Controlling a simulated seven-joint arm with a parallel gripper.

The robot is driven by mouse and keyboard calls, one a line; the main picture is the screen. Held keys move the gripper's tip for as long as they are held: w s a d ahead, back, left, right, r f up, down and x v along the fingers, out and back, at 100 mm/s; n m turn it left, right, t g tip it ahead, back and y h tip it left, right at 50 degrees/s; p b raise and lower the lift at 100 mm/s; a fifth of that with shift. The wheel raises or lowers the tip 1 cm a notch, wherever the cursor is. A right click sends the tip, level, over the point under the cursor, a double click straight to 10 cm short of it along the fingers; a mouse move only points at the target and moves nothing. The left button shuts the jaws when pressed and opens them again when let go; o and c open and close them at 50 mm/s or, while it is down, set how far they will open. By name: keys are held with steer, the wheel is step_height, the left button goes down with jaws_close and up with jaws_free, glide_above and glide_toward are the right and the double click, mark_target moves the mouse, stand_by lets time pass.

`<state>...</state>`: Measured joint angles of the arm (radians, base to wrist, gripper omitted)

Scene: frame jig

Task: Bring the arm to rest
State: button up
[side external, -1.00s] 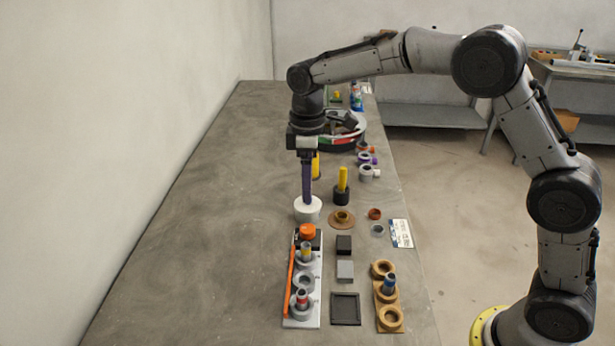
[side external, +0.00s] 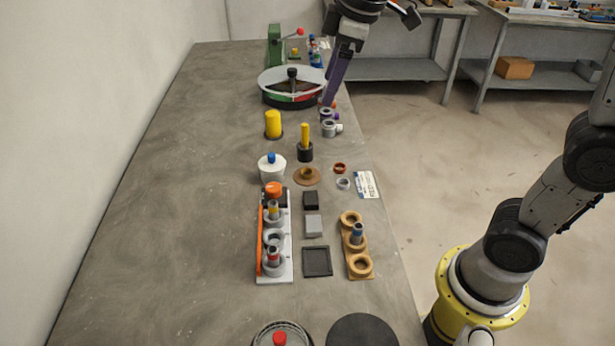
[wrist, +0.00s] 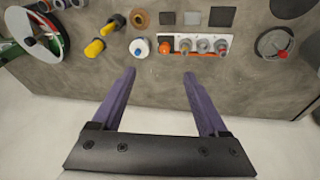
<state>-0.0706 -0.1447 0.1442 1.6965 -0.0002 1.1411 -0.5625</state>
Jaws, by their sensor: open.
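My gripper (side external: 331,100) is raised at the top of the side view, toward the bench's right edge. Its purple fingers point down. In the wrist view, the two fingers (wrist: 158,75) are spread wide with nothing between them. The white round holder (side external: 271,170) stands on the bench with a blue-topped piece in its middle, clear of my gripper. It also shows in the wrist view (wrist: 139,47).
A white rack (side external: 276,275) and a tan rack (side external: 359,270) hold rings and pegs. A segmented dial (side external: 290,85), a yellow cylinder (side external: 273,124) and grey ring pieces (side external: 327,129) stand farther back. The bench's left side (side external: 150,200) is clear.

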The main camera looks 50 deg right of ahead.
steer(key=s+d+m+t, duration=0.2)
steer(key=s+m, duration=0.1)
steer(key=s, duration=0.9)
steer(key=s+f+m, duration=0.4)
steer(key=s+f, duration=0.3)
steer(key=shift+s+d+f, duration=0.25)
steer(key=shift+f, duration=0.15)
